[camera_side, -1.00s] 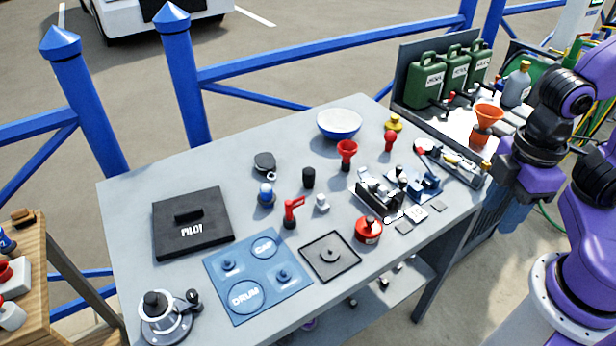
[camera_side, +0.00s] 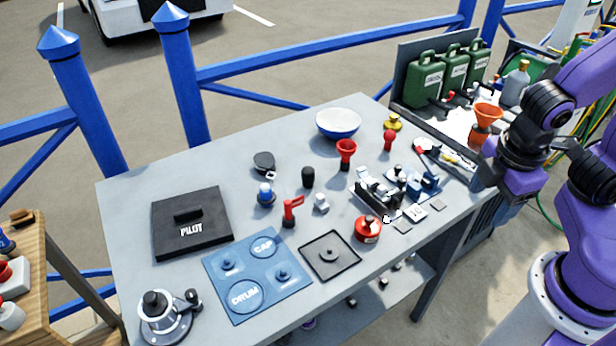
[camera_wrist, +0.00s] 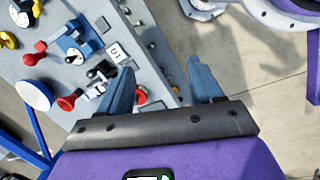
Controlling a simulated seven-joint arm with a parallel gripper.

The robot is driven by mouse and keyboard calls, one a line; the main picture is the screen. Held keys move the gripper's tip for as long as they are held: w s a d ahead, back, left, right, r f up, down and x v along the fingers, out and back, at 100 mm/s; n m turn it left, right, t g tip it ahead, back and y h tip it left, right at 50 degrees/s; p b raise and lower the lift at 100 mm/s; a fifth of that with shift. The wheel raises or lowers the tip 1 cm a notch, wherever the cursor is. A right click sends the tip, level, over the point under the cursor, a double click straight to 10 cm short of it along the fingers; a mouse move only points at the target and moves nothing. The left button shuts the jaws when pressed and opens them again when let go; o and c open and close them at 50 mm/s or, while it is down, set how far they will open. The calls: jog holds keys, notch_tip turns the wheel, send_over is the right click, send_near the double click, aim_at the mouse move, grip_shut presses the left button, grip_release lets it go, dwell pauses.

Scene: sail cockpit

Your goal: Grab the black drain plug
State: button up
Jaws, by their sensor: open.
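A short black upright cylinder (camera_side: 308,177) stands on the grey table near its middle. A flat black round piece with a small ring (camera_side: 264,162) lies to its left and further back. I cannot tell for sure which of the two is the drain plug. My gripper (camera_wrist: 162,88) is open and empty in the wrist view, its two blue fingers apart. It is beyond the table's right end, well away from both black pieces. In the side view its fingers are not clearly seen. Neither black piece is clear in the wrist view.
A white-blue bowl (camera_side: 339,123), red funnel (camera_side: 346,154), red-handled piece (camera_side: 292,211) and blue-topped piece (camera_side: 266,194) stand around the black pieces. A blue winch fitting (camera_side: 415,181) and red can (camera_side: 368,229) lie toward my arm.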

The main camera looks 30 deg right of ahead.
jog(key=w+d+f+n+t+h, duration=0.15)
jog(key=w+n+t+h, duration=0.35)
jog(key=w+n+t, duration=0.75)
jog(key=w+a+f+n+y, duration=0.2)
jog(key=a+n, duration=0.1)
jog(key=a, duration=0.1)
jog(key=w+a+f+n+y, duration=0.2)
jog(key=w+a+n+y, duration=0.1)
jog(key=a, duration=0.1)
jog(key=w+a+f+n+y, duration=0.2)
jog(key=a+n, duration=0.1)
jog(key=n, duration=0.1)
jog(key=shift+w+a+f+y, duration=0.25)
jog(key=shift+a+f+y, duration=0.05)
jog(key=shift+a+f, duration=0.1)
send_near(312, 174)
jog(key=x, duration=0.4)
jog(key=shift+w+d+r, duration=0.15)
jog(key=shift+w+r, duration=0.05)
jog(key=shift+r, duration=0.05)
jog(key=shift+f+x, duration=0.15)
jog(key=shift+x, duration=1.15)
jog(key=shift+f+x, duration=0.1)
jog(key=shift+x, duration=1.2)
jog(key=shift+s, duration=0.15)
jog(key=c, duration=1.1)
